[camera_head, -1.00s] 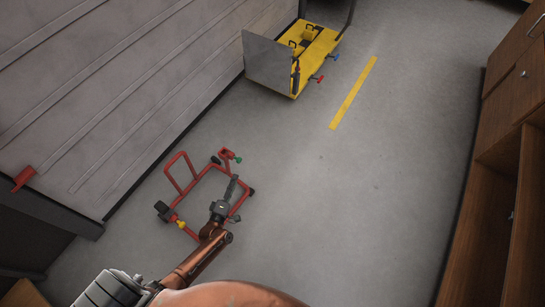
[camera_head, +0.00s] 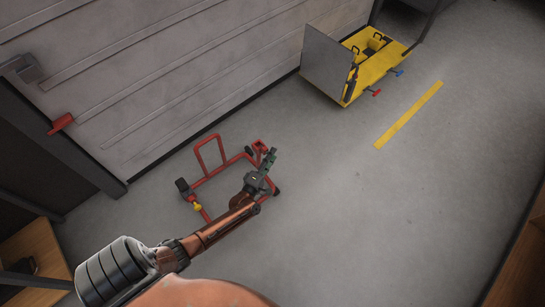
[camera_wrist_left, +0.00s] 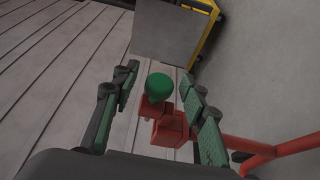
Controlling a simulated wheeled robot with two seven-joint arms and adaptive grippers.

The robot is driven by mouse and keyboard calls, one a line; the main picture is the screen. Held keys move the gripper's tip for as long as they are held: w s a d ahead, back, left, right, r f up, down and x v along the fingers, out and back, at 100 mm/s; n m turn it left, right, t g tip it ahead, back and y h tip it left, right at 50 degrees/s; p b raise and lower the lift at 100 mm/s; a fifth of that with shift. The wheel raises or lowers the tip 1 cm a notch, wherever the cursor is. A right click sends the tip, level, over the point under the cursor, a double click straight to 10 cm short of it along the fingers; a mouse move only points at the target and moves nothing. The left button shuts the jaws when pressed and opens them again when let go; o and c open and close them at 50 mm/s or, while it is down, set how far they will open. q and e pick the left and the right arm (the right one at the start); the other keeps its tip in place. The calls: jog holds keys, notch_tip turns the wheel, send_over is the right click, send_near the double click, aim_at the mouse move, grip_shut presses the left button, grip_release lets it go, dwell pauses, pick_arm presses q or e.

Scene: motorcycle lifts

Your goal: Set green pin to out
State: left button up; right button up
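The green pin's round knob (camera_wrist_left: 158,86) sits on a red bracket (camera_wrist_left: 168,130) in the left wrist view. My left gripper (camera_wrist_left: 160,84) is open, with its green-padded fingers on either side of the knob. In the head view my left gripper (camera_head: 270,162) is at the far right corner of the red wheeled frame (camera_head: 222,169). There the green knob cannot be told apart from the gripper. My right gripper is not in view.
A yellow knob (camera_head: 197,207) is on the frame's near left part. A yellow lift (camera_head: 370,74) with a grey panel (camera_head: 328,66), a red knob (camera_head: 377,92) and a blue knob (camera_head: 399,72) stands beyond. The grey floor (camera_head: 350,215) at right is clear.

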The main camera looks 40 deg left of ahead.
pick_arm(q)
grip_shut()
dwell(0.5)
